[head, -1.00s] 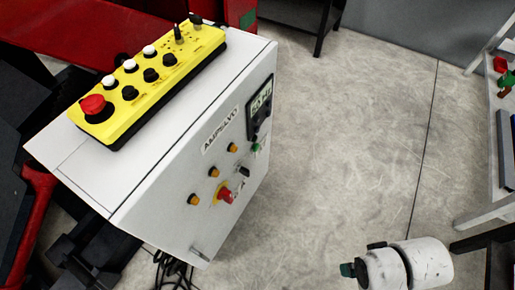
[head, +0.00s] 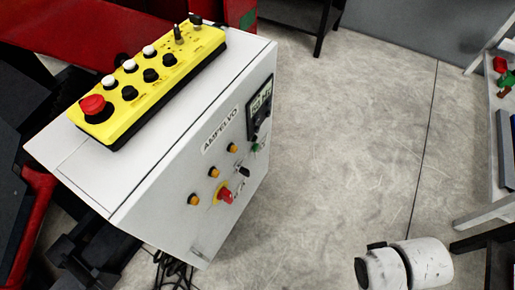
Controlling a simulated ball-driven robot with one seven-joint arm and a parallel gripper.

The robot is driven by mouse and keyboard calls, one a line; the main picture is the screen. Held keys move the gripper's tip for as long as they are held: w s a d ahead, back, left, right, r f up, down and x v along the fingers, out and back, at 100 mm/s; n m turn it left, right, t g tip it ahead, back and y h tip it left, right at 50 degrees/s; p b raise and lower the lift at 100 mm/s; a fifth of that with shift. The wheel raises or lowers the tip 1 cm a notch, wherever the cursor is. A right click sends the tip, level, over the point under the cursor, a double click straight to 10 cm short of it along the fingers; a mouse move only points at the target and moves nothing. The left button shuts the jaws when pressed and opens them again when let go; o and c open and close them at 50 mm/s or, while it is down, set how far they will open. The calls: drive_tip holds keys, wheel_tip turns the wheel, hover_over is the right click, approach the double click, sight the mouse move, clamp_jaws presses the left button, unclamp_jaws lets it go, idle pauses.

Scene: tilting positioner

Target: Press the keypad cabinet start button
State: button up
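The white cabinet (head: 180,215) stands left of centre in the head view, with its front panel facing right. A small green button (head: 255,147) sits on that panel, just below the dark keypad or display unit (head: 260,108). I cannot read a label at the button. The panel also has several orange buttons or lamps (head: 214,173), a black knob (head: 243,171) and a red knob on a yellow plate (head: 225,196). A white part of my arm (head: 425,264) shows at the lower right, well apart from the cabinet. My gripper's fingers are not in view.
A yellow control box (head: 150,80) with a red mushroom button (head: 93,105) lies on the cabinet top. Red and dark machinery stands behind and left. Dark cables (head: 172,272) hang below the cabinet. Bare floor (head: 340,150) lies right of it, with a shelf at the right edge.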

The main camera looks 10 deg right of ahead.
clamp_jaws()
idle(0.5)
